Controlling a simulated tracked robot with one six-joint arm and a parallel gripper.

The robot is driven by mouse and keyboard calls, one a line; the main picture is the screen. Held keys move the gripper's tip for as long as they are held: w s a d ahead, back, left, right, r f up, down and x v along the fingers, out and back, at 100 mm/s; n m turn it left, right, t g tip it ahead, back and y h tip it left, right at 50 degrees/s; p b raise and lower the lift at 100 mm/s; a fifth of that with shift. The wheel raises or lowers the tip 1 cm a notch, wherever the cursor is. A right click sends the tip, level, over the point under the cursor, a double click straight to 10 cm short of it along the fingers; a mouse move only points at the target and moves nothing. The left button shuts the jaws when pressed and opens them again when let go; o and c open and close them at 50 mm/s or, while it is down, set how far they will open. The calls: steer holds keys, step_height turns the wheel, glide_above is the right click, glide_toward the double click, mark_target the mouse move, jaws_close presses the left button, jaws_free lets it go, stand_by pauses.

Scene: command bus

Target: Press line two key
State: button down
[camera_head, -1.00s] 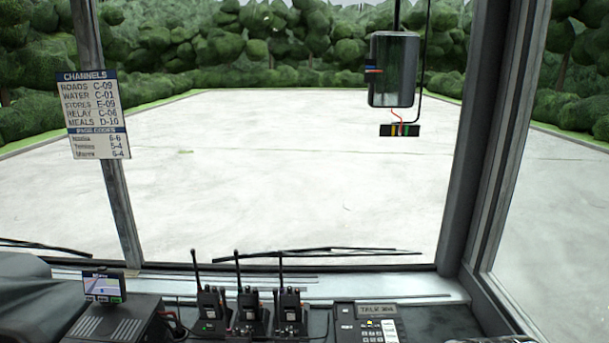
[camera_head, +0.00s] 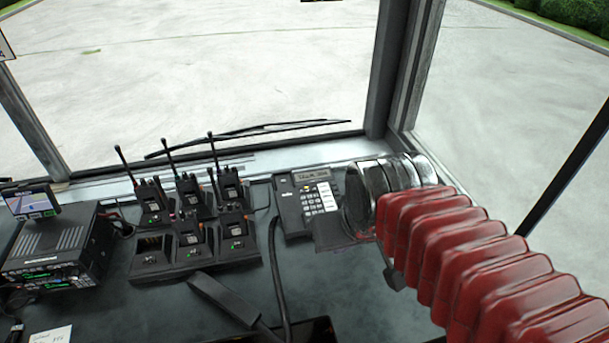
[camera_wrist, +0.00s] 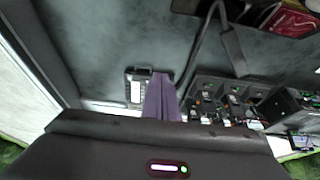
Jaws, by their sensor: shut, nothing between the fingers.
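The key labels are too small to read, so I cannot tell which is line two. The phone (camera_wrist: 128,87) also shows in the wrist view, just left of my gripper's tips. My gripper (camera_wrist: 162,80) is shut and empty, its purplish fingers pointing toward the desk. In the head view my gripper (camera_head: 332,234) is beside the phone's right lower side; whether it touches the phone cannot be told.
Several black handheld radios (camera_head: 188,190) stand in a charger (camera_head: 160,265) left of the phone. A black cable (camera_head: 274,270) runs down between them. A black bar (camera_head: 222,298) lies in front. A radio unit (camera_head: 50,250) with a small screen (camera_head: 30,202) is at far left.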

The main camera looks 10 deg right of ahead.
steer(key=w+d+f+n+g, duration=0.1)
steer(key=w+f+n, duration=0.1)
steer(key=w+n, duration=0.7)
steer(key=w+d+f+n+g, duration=0.1)
steer(key=w+n, duration=0.8)
steer(key=w, duration=1.4)
steer(key=shift+w+d+f+g, duration=0.25)
steer(key=shift+d+f+g, duration=0.15)
steer(key=shift+d+g, duration=0.1)
steer(key=shift+f, duration=0.1)
